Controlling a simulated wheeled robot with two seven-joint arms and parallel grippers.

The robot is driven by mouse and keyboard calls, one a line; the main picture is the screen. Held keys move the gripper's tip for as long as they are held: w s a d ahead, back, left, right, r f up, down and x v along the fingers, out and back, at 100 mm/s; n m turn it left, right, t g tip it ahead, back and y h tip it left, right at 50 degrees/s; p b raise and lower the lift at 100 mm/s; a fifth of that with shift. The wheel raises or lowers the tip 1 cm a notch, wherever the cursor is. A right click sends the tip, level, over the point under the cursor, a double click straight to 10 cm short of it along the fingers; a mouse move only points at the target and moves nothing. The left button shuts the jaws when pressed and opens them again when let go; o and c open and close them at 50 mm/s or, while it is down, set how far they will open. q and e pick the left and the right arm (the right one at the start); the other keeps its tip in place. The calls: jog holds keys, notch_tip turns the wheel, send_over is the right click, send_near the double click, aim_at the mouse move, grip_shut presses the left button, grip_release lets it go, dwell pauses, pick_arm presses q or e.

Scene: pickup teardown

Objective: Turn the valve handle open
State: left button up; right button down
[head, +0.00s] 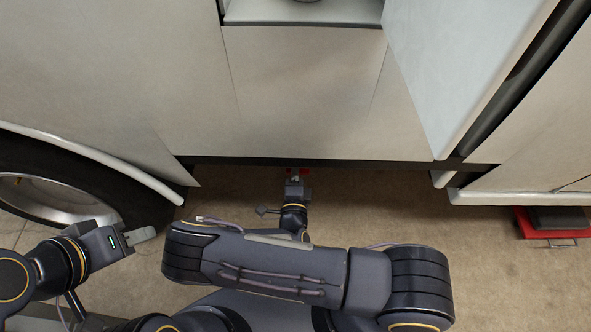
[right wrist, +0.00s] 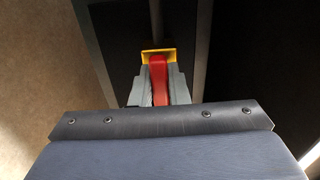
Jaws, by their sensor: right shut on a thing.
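The red valve handle (right wrist: 158,82) stands upright in the right wrist view, with a yellow piece (right wrist: 149,55) around its far end. My right gripper (right wrist: 157,90) is shut on the handle, one grey finger on each side. In the head view my right gripper (head: 296,173) reaches to the lower edge of the vehicle, where small bits of red (head: 304,170) show beside it. The valve body is hidden under the vehicle. My left gripper (head: 148,234) is at the lower left, away from the handle. Its fingers are seen from the side, so their gap does not show.
The vehicle's pale side panel (head: 300,90) fills the upper head view, with an open compartment at the top and a pale door-like panel (head: 455,60) at right. A wheel (head: 60,190) is near my left gripper. A red box (head: 545,225) stands on the floor at right.

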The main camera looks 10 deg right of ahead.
dwell(0.3)
jog(key=c, duration=1.4)
grip_release()
jog(key=shift+s, duration=0.15)
